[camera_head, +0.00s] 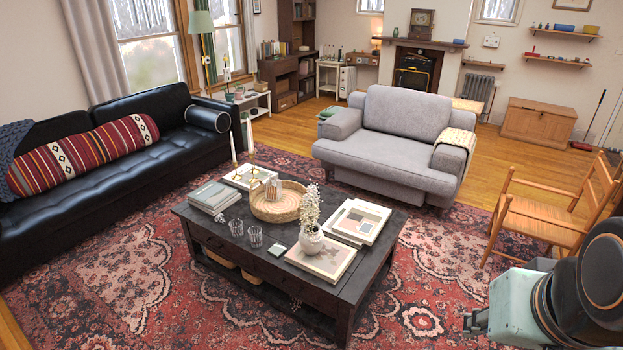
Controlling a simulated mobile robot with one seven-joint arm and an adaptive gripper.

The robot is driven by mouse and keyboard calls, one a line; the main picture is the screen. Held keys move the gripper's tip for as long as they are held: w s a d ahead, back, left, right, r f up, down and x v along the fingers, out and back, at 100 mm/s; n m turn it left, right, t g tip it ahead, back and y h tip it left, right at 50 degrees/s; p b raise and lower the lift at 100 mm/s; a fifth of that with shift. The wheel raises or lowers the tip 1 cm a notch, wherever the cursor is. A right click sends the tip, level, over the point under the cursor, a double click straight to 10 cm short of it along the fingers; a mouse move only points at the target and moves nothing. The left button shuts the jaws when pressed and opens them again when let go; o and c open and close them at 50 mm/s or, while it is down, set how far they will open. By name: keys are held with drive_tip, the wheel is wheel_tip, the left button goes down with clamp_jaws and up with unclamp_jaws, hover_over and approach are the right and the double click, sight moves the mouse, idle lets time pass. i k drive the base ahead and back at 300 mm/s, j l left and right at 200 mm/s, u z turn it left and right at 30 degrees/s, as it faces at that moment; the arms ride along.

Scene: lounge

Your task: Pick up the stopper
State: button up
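I cannot make out a stopper for certain at this size. A small clear glass piece (271,189), perhaps a decanter, stands in a round woven tray (287,212) on the dark coffee table (346,291). Whether a stopper sits on it is too small to tell. Part of my arm, pale green and black, fills the lower right corner. What looks like the tip of my gripper (475,322) shows at its left end, well to the right of the coffee table and apart from it. I cannot see whether its fingers are apart.
The table also holds two glass tumblers (246,232), a white flower vase (311,239), books (213,196) and tall candles. A grey armchair (391,140) stands behind it, a black sofa (110,184) left, a wooden chair (541,217) right. Open rug (430,285) lies between table and arm.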

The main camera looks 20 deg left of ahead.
sight(219, 217)
drive_tip(key=u, duration=1.3)
